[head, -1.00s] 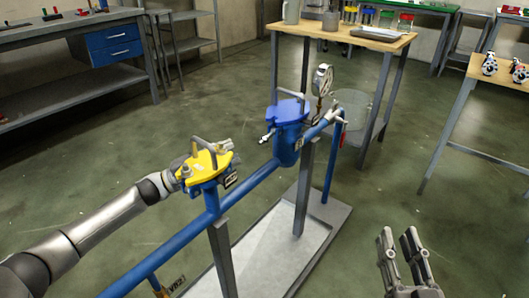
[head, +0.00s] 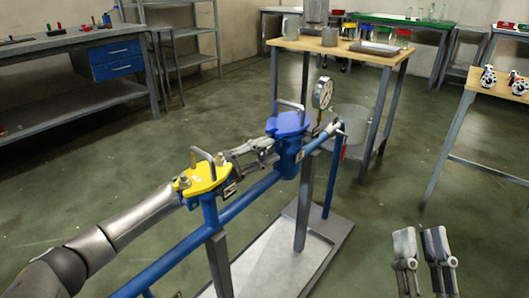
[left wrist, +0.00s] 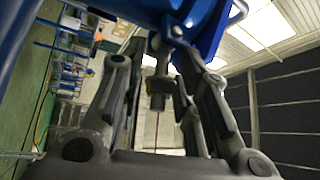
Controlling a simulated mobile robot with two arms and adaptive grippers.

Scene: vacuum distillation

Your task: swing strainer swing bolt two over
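A strainer with a yellow lid (head: 203,182) and a strainer with a blue lid (head: 287,124) stand on a blue pipe (head: 250,197). Each lid has a grey handle. My left arm passes behind the yellow-lidded strainer, and my left gripper (head: 262,146) is at the left side of the blue-lidded one. In the left wrist view a metal swing bolt (left wrist: 158,88) hangs between the two spread fingers, below a blue body; I see a gap beside it. My right gripper (head: 423,246) is empty at the lower right, its fingers apart.
A pressure gauge (head: 322,93) stands just behind the blue-lidded strainer. The pipe stands on a grey base (head: 325,229). A wooden-topped table (head: 345,47) with containers is behind, and a workbench (head: 60,40) is at the left.

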